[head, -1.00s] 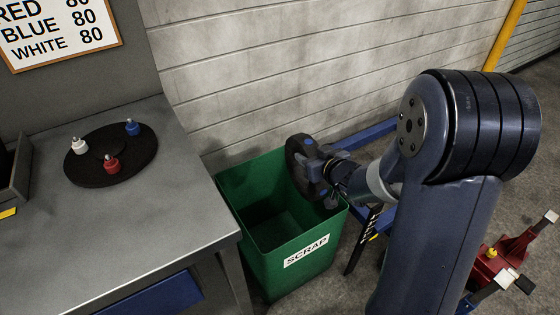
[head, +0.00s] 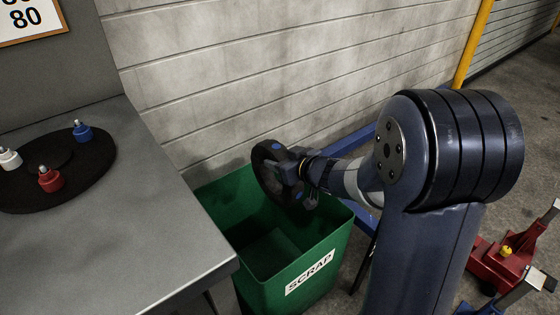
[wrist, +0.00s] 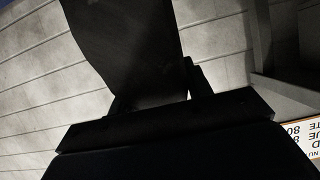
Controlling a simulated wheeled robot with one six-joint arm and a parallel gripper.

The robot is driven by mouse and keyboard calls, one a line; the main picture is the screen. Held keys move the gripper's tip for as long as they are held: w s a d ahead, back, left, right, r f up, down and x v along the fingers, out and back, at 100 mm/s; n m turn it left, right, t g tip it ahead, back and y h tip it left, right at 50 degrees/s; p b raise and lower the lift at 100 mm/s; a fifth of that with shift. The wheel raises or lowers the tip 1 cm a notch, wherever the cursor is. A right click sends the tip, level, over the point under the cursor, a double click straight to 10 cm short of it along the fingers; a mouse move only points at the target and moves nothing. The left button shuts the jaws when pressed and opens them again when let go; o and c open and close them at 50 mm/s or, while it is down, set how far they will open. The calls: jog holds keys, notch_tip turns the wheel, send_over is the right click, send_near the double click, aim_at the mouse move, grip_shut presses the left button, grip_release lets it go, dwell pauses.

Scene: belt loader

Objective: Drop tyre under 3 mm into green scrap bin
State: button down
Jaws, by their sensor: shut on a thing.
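A black tyre (head: 268,166) is held upright in my gripper (head: 287,172) above the back part of the green scrap bin (head: 320,262). The bin stands on the floor beside the bench, with a white SCRAP label on its front. Its visible inside looks empty. In the wrist view, the dark tyre (wrist: 130,45) fills the space between the fingers of my gripper (wrist: 150,100). The tyre's tread depth cannot be read from these views.
A grey bench (head: 150,235) at left carries a round black tray (head: 95,178) with red, blue and white capped bottles. A block wall (head: 270,70) stands behind the bin. A blue frame (head: 350,145) lies behind my arm. A red jack (head: 505,258) stands at right.

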aim_at(304, 183)
jog(key=shift+f+b, duration=2.65)
jog(key=shift+b, duration=0.1)
jog(key=c, duration=1)
grip_release()
jog(key=shift+c, duration=0.2)
jog(key=o, duration=0.4)
jog(key=shift+o, duration=0.2)
jog(key=shift+s, duration=0.1)
jog(key=p+v, duration=0.4)
jog(key=v, duration=0.5)
jog(key=shift+s+d+r+p, duration=0.15)
jog(key=shift+d+r+p, duration=0.1)
jog(key=shift+p, duration=0.1)
jog(key=shift+s+d, duration=0.25)
jog(key=shift+s, duration=0.25)
